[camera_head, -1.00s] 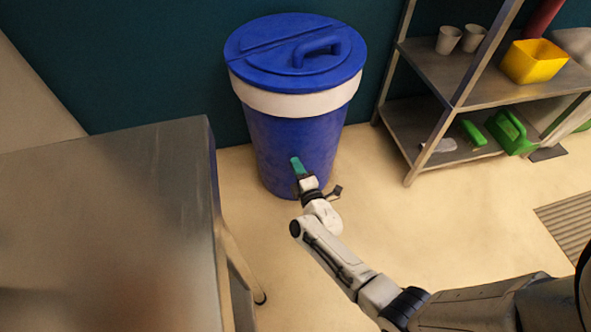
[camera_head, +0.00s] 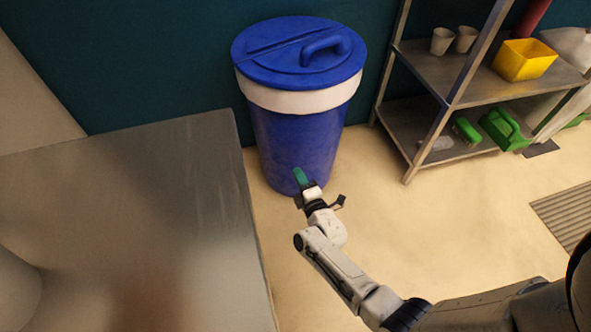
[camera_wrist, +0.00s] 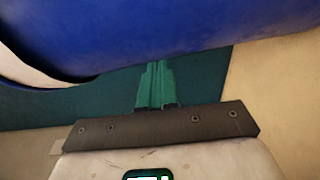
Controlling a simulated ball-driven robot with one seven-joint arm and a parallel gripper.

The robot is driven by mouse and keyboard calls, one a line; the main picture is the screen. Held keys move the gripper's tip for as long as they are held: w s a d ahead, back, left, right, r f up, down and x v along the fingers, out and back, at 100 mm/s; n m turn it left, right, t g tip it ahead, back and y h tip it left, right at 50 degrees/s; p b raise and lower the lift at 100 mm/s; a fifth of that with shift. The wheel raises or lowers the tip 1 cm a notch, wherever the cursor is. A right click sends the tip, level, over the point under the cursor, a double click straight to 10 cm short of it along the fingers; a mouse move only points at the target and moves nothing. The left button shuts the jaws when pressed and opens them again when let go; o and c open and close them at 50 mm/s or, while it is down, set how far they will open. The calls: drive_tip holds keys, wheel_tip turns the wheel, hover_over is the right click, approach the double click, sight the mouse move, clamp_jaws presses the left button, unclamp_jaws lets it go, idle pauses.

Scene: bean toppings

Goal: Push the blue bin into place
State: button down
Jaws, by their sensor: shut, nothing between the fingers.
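The blue bin (camera_head: 300,130) stands upright on the floor near the dark teal wall, with its blue lid on and a white band under the rim. It also fills the top of the wrist view (camera_wrist: 190,25). My gripper (camera_head: 300,175) is shut, with green fingers pointing at the lower front of the bin. The fingertips overlap the bin's side in the head view; whether they touch it I cannot tell. In the wrist view the green fingers (camera_wrist: 156,85) are together with nothing between them, and their tips end near the bin's lower edge.
A metal table (camera_head: 130,200) stands close at the left of the bin. A metal shelf (camera_head: 420,75) with cups, a yellow container (camera_head: 524,60) and green items (camera_head: 503,128) stands at the right. Floor between bin and shelf is clear. A floor grate (camera_head: 565,215) lies at the right.

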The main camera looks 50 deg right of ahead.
drive_tip(key=p+v, duration=0.2)
drive_tip(key=v, duration=0.6)
drive_tip(key=shift+s, duration=0.25)
drive_tip(key=shift+w+r, duration=0.1)
drive_tip(key=shift+r, duration=0.05)
drive_tip(key=a+r+m+g+y, duration=0.1)
drive_tip(key=a+m+g+y, duration=0.45)
drive_tip(key=a+y, duration=0.35)
drive_tip(key=s+a+r+m+g+h, duration=0.1)
drive_tip(key=s+r+m+g, duration=0.35)
drive_tip(key=s, duration=0.45)
drive_tip(key=s+a+r+m+g, duration=0.1)
drive_tip(key=s+r+m+g, duration=0.2)
drive_tip(key=s+r+g, duration=0.35)
wheel_tip(320, 180, up, 32)
drive_tip(key=s+t+p, duration=0.1)
drive_tip(key=s+p, duration=0.1)
drive_tip(key=p, duration=3.1)
drive_tip(key=shift+s, duration=0.35)
drive_tip(key=shift+a+t, duration=0.15)
drive_tip(key=shift+t, duration=0.1)
